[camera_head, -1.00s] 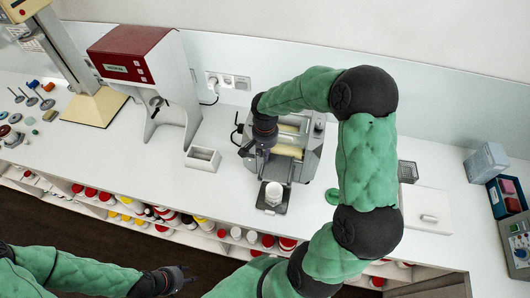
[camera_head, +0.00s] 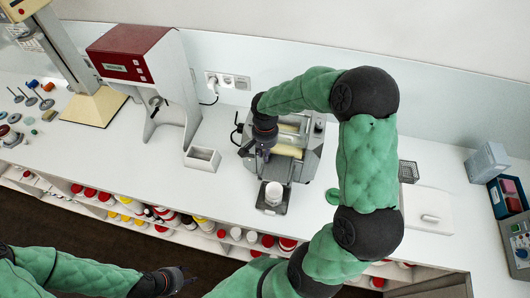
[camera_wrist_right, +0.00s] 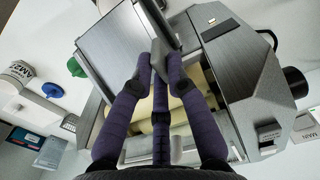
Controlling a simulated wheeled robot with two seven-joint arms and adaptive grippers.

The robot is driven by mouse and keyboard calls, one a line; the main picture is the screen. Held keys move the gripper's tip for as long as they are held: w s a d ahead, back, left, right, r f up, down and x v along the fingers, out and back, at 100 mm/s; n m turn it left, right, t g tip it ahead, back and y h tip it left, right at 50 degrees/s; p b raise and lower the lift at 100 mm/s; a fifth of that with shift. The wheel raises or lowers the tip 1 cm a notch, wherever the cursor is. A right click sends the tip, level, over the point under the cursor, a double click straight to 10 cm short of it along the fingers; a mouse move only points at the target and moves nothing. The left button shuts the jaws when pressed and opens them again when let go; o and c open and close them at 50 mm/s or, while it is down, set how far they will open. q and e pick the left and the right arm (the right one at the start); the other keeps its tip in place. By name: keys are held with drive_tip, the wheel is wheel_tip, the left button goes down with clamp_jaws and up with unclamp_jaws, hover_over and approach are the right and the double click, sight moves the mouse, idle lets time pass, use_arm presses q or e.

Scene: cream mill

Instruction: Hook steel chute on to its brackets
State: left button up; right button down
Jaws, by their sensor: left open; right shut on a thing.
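My right gripper (camera_head: 263,150) is over the left part of the roller mill (camera_head: 308,160). In the right wrist view its purple fingers (camera_wrist_right: 160,75) are closed on a narrow grey steel piece (camera_wrist_right: 163,35), which I take for part of the steel chute. The pale rollers (camera_wrist_right: 140,120) show below the fingers. My left gripper (camera_head: 178,279) is open and empty, low in the head view, away from the counter top.
A white jar (camera_head: 273,192) stands on a plate in front of the mill. A green item (camera_head: 333,196) lies to its right. A white open box (camera_head: 203,159) and a red-topped machine (camera_head: 130,55) stand to the left. Free counter lies between box and mill.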

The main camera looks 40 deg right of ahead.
drive_tip(key=shift+f+b, duration=0.65)
drive_tip(key=shift+b, duration=0.2)
idle(1.4)
drive_tip(key=c, duration=1.1)
unclamp_jaws()
drive_tip(key=shift+c, duration=0.2)
drive_tip(key=shift+a+r, duration=0.1)
drive_tip(key=shift+w+r, duration=0.1)
drive_tip(key=shift+r, duration=0.2)
wheel_tip(320, 180, up, 11)
drive_tip(key=shift+s, duration=0.2)
drive_tip(key=shift+a+r, duration=0.1)
drive_tip(key=shift+a, duration=0.05)
